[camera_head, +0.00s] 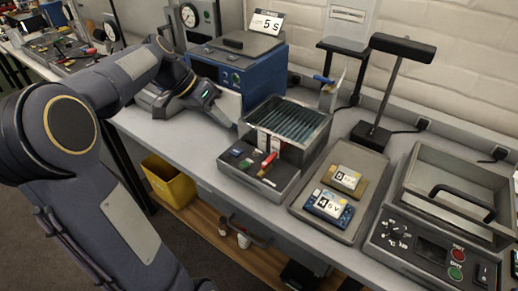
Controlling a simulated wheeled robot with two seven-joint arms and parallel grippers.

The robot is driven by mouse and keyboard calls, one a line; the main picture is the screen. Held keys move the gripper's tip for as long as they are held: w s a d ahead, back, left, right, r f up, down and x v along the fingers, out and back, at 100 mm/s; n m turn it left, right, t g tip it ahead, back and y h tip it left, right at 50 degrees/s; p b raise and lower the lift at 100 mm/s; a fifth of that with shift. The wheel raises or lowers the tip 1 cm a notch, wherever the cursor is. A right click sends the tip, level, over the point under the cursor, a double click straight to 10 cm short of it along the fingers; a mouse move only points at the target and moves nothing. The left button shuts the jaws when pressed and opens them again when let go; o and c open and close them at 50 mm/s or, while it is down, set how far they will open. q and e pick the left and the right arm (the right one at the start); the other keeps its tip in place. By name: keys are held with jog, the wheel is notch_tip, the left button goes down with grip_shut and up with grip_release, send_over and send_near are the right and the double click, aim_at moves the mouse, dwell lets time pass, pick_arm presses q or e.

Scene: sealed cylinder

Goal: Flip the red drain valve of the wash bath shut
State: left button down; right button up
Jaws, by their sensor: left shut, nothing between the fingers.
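The wash bath is a grey metal tank (312,108) with a ribbed inside, on the bench near the middle of the head view. The red drain valve (267,162) is a small lever at the tank's front, above a dark front deck (262,181). It looks tilted; I cannot tell if it is open or shut. My left gripper (222,115) is left of the tank, apart from the valve. It is shut and empty; its fingertips are small and hard to make out. My right gripper is out of view.
A blue machine (238,72) with a "5 s" sign stands behind my left gripper. A tray (312,218) with two labelled devices lies right of the bath. A black lamp stand (383,100) and a heated unit (440,235) stand further right. A yellow bin (168,182) is below the bench.

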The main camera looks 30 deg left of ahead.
aim_at(270, 160)
pick_arm(q)
jog(key=x, duration=0.9)
jog(key=shift+d+f, duration=0.15)
jog(key=d+p, duration=0.1)
jog(key=d, duration=0.2)
jog(key=shift+d+f, duration=0.15)
jog(key=shift+f, duration=0.05)
jog(key=shift+d, duration=0.45)
jog(key=shift+f, duration=0.1)
